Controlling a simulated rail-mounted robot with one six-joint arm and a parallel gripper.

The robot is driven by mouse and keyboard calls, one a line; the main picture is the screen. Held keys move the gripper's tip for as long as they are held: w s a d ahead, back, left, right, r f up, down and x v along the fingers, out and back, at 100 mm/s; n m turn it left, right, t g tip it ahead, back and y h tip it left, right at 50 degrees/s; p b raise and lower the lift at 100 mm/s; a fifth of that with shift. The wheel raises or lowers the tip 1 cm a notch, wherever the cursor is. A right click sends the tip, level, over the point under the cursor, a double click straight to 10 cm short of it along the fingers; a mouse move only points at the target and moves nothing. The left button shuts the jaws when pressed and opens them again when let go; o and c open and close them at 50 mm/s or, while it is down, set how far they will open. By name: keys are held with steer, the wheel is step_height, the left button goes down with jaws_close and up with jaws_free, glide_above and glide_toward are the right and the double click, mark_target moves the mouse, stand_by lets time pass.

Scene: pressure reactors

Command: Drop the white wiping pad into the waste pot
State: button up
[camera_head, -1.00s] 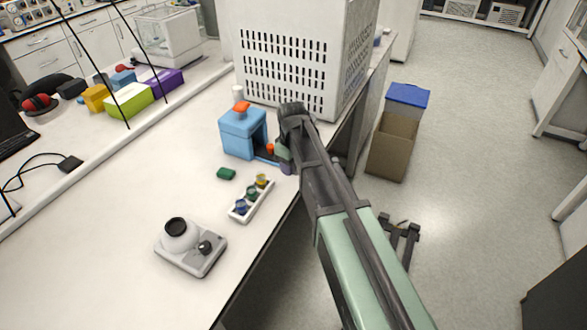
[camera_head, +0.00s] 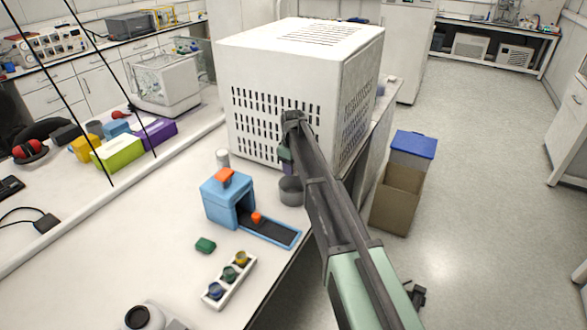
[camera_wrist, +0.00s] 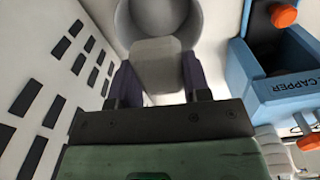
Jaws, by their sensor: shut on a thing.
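My gripper (camera_wrist: 158,76) is shut on the white wiping pad (camera_wrist: 156,52), which shows as a pale grey-white rounded block between the two dark fingers in the wrist view. The grey round waste pot (camera_head: 291,192) stands on the bench below my gripper (camera_head: 287,167) in the head view. In the wrist view the pot (camera_wrist: 157,14) opens just beyond the pad, and the pad overlaps its rim in the picture. I cannot tell the exact height between them. The pad is hidden in the head view.
A blue decapper (camera_head: 227,200) with an orange knob and a tray stands left of the pot. A large white slotted housing (camera_head: 262,80) rises close behind. The bench edge is to the right.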

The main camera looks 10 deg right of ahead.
steer(key=b, duration=1)
glide_toward(293, 188)
steer(key=s+f, duration=0.1)
steer(key=f, duration=0.1)
steer(key=s+f, duration=0.2)
steer(key=s+a+f, duration=0.1)
steer(key=f, duration=0.1)
steer(key=shift+s, duration=0.2)
steer(key=o, duration=0.9)
step_height(293, 188, up, 10)
steer(key=p, duration=1)
steer(key=shift+r, duration=0.15)
steer(key=s+m, duration=0.8)
steer(key=s, duration=2.8)
steer(key=shift+d+m, duration=0.15)
steer(key=shift+m, duration=0.15)
